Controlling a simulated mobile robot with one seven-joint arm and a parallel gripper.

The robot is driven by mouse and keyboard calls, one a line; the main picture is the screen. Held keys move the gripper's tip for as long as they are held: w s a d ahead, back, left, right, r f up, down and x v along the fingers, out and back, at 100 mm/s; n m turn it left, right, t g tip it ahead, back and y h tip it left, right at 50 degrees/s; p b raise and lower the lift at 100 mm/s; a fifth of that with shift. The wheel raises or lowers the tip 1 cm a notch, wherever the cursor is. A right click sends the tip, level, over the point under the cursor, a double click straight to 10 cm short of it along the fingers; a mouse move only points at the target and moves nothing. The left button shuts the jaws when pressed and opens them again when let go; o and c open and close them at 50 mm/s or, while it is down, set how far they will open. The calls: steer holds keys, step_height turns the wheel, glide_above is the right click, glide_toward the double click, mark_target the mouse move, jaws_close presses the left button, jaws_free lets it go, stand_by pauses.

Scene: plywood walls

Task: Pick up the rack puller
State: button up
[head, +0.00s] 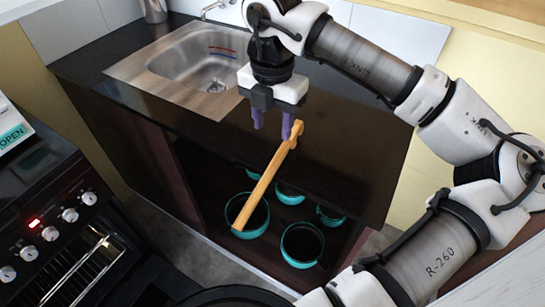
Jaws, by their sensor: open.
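The rack puller is a long, flat, yellow-orange wooden stick (265,182) with a notched upper end. It runs slantwise from the counter top, past the counter's front edge, and its lower end shows in front of the open shelf. My gripper (274,130) points down over the counter with its two purple fingers apart and nothing seen between them. The right finger is close to the puller's upper end in the picture; I cannot tell if they touch.
A dark counter (345,150) holds a steel sink (200,75) with a tap. Several teal pots (302,243) stand in the open shelf below. A black oven (60,230) with knobs stands at the left. The counter right of my gripper is clear.

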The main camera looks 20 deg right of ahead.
glide_above(274, 162)
steer(key=f, duration=0.5)
steer(key=shift+w+p, duration=0.25)
steer(key=shift+p, duration=0.1)
steer(key=f, duration=0.1)
steer(key=f+p, duration=0.1)
steer(key=f, duration=0.1)
steer(key=f+p, duration=0.1)
steer(key=shift+s+f, duration=0.3)
steer(key=shift+f, duration=0.5)
jaws_close()
steer(key=shift+r, duration=0.1)
